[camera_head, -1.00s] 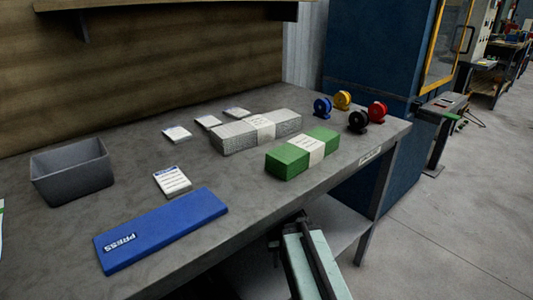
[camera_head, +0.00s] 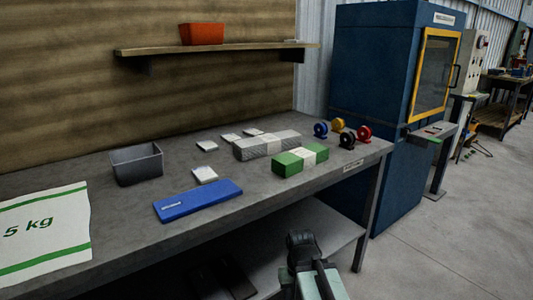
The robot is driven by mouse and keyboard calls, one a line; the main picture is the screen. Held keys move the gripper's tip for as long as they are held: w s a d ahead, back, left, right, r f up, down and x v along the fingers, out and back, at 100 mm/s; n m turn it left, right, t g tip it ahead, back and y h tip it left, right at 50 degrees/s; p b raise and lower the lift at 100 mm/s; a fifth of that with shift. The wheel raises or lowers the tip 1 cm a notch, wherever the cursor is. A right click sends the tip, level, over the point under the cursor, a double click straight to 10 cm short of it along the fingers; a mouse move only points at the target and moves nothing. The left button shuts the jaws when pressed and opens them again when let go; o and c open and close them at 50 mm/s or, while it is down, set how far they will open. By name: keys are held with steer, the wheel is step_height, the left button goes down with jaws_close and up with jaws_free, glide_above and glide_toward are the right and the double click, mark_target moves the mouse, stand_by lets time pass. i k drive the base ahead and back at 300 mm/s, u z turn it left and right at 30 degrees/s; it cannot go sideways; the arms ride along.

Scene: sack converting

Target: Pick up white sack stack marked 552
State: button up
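A white-grey sack stack (camera_head: 256,148) with a pale paper band lies on the grey workbench, behind a green banded stack (camera_head: 290,166). The band's print is too small to read, so I cannot tell whether it says 552. My gripper (camera_head: 303,243) shows at the bottom centre, in front of the bench edge and apart from the stacks. Its fingers are not clear enough to tell whether it is open or shut.
On the bench (camera_head: 120,216) are a blue PRESS slab (camera_head: 200,198), a grey bin (camera_head: 137,165), small white cards (camera_head: 204,174), tape rolls (camera_head: 347,140) and a 5 kg sack (camera_head: 45,233). A shelf (camera_head: 215,47) holds an orange bin (camera_head: 202,34). A blue cabinet (camera_head: 372,75) stands right.

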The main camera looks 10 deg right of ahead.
mark_target(250, 148)
steer(key=u, duration=0.1)
steer(key=k, duration=0.15)
steer(key=u, duration=4.05)
steer(key=k, duration=2.9)
steer(key=z, duration=1.05)
steer(key=i, duration=1.6)
steer(key=u, duration=0.05)
